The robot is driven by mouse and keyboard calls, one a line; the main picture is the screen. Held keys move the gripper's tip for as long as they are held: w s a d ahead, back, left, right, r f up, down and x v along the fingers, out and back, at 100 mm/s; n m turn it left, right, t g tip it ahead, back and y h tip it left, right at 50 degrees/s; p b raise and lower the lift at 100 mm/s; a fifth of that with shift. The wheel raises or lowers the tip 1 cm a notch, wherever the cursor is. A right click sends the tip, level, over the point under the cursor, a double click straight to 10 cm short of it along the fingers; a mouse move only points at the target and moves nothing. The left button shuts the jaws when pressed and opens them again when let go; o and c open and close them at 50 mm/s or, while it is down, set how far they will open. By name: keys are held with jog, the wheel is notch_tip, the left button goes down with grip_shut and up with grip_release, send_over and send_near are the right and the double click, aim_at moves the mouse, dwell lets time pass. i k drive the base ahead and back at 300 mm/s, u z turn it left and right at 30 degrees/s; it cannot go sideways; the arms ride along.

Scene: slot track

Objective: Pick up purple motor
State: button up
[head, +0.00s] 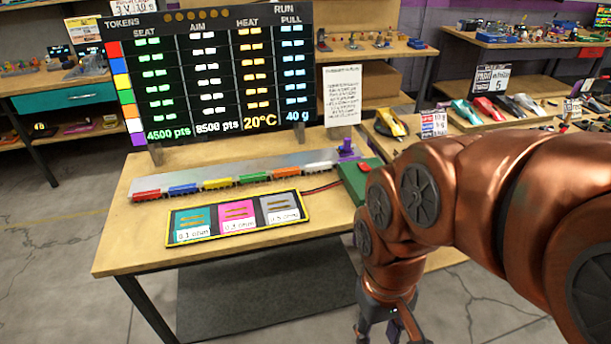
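A small purple object (346,148), which looks like the purple motor, stands upright at the right end of the grey metal track (240,164). It is just behind the green box with a red top part (361,178). My gripper (390,329) hangs low at the bottom edge, in front of and below the table's right side, well apart from the purple object. Its fingertips are cut off by the frame, so its opening does not show. I see nothing held in it.
Small coloured cars, such as the blue one (184,189), line the track. A yellow-edged tray (239,218) with labelled pads lies in front on the wooden table (125,245). A black scoreboard (210,75) and white notice (342,96) stand behind. Model cars (490,108) sit on another table at right.

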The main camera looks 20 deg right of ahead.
aim_at(346, 150)
jog(key=k, duration=0.5)
jog(key=u, duration=0.55)
jog(key=i, duration=1.65)
jog(key=z, duration=0.35)
